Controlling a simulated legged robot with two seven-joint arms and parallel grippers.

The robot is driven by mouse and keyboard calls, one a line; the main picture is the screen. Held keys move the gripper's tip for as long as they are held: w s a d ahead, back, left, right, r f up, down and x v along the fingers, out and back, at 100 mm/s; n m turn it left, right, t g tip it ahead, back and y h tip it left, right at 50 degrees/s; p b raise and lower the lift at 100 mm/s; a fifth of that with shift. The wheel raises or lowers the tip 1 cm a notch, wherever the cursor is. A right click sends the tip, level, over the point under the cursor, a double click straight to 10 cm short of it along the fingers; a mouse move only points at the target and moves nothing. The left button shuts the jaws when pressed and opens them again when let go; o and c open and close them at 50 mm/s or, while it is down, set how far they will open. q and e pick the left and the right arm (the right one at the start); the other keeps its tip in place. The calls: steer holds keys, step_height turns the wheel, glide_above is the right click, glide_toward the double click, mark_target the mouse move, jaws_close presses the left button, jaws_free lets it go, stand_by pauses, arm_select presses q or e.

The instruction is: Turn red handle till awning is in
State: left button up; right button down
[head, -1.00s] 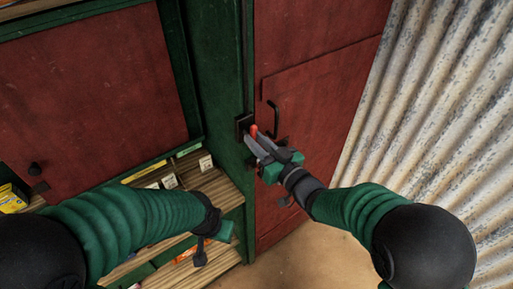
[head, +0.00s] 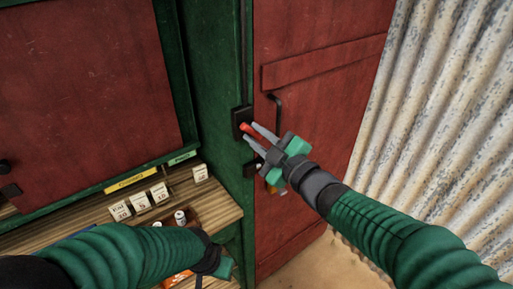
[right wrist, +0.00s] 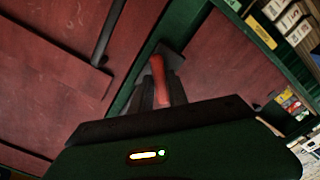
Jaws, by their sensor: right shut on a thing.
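The red handle (head: 246,128) sticks out from a dark mount (head: 237,121) on the green post of the stall. It also shows in the right wrist view (right wrist: 158,70), running down between the fingers. My right gripper (head: 257,135) is shut on the red handle, with one grey finger on each side of it. My left gripper (head: 222,268) is low in the head view, away from the handle; its fingers are mostly cut off. I cannot make out the awning.
A red door (head: 310,120) with a dark pull bar (head: 277,115) stands just right of the handle. Corrugated metal (head: 445,110) is further right. A wooden shelf (head: 225,208) with price cards (head: 140,201) lies below left, near my left arm.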

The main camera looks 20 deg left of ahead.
steer(key=n+b, duration=0.2)
steer(key=b, duration=0.1)
steer(key=shift+f+n, duration=0.4)
steer(key=shift+r+n+b, duration=0.1)
steer(key=shift+n+b, duration=0.35)
steer(key=shift+n, duration=0.15)
steer(key=shift+r, duration=0.1)
steer(key=shift+s, duration=0.1)
steer(key=c, duration=1.6)
jaws_free()
steer(key=shift+o, duration=1.2)
steer(key=shift+r, duration=0.1)
